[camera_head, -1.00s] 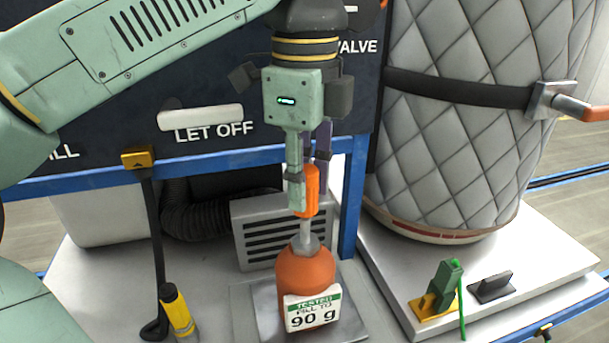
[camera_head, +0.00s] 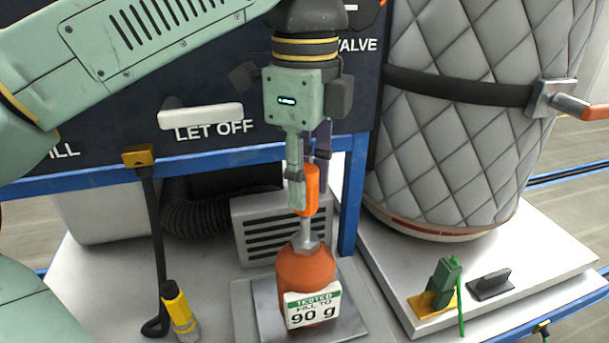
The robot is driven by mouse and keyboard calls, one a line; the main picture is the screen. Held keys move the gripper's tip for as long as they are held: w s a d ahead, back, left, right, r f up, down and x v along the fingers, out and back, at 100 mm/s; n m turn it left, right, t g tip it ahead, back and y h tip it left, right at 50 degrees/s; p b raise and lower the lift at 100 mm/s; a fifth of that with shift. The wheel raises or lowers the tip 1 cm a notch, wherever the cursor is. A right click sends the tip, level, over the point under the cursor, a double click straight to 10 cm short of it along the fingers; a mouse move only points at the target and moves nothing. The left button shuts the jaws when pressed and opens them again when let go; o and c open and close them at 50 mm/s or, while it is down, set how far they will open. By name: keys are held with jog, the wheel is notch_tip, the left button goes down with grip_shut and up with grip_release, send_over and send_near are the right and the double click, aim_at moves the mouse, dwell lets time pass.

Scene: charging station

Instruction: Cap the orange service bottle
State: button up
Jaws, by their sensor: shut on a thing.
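The orange service bottle (camera_head: 304,268) stands upright on a grey metal plate (camera_head: 352,322) and bears a white and green label reading "90 g". My gripper (camera_head: 303,188) points down above it and is shut on an orange cap-like piece (camera_head: 312,187). A light metal stem runs from this piece down to the grey collar at the bottle's top. The stem and collar look touching, but I cannot tell whether the piece is seated. The far finger is partly hidden behind the orange piece.
A grey vented box (camera_head: 285,222) stands behind the bottle.

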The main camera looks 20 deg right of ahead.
aim_at(304, 217)
jog(key=shift+p, duration=0.3)
jog(key=shift+f+b, duration=1.85)
jog(key=shift+f, duration=0.8)
jog(key=o, duration=1)
